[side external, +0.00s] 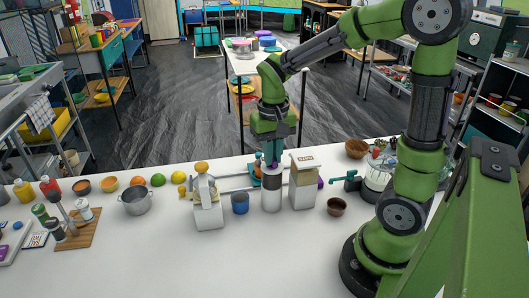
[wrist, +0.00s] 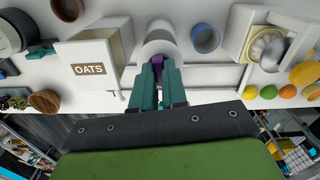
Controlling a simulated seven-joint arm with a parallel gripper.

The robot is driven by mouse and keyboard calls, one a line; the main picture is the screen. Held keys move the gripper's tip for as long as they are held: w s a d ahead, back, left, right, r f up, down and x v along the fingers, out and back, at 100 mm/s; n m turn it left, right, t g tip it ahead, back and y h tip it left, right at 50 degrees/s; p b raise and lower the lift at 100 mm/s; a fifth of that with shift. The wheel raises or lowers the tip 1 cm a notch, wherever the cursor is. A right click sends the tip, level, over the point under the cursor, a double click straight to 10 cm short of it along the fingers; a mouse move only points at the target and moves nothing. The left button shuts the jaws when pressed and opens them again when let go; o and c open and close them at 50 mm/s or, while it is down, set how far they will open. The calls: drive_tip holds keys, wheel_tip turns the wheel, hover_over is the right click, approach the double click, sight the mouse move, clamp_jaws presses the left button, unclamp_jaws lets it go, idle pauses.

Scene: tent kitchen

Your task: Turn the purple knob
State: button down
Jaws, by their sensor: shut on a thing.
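The purple knob (wrist: 153,66) sits on the near end of a white and grey cylinder (wrist: 158,37) in the wrist view, mostly hidden by my fingers. My gripper (wrist: 158,80) has its teal fingers closed around it. In the side view my gripper (side external: 272,158) points down over the cylinder (side external: 271,190), which stands upright on the white table. Only a small bit of purple shows between the fingers there, so the knob's angle cannot be told.
An OATS box (side external: 303,182) stands close right of the cylinder, and a blue cup (side external: 240,203) close left. A white press-like device (side external: 207,205) stands farther left. A brown bowl (side external: 337,206) is at the right. The table front is clear.

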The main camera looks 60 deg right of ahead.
drive_tip(key=shift+r+m, duration=0.1)
drive_tip(key=shift+m, duration=0.6)
drive_tip(key=c, duration=1.2)
unclamp_jaws()
drive_tip(key=shift+o, duration=0.2)
wheel_tip(320, 180, up, 17)
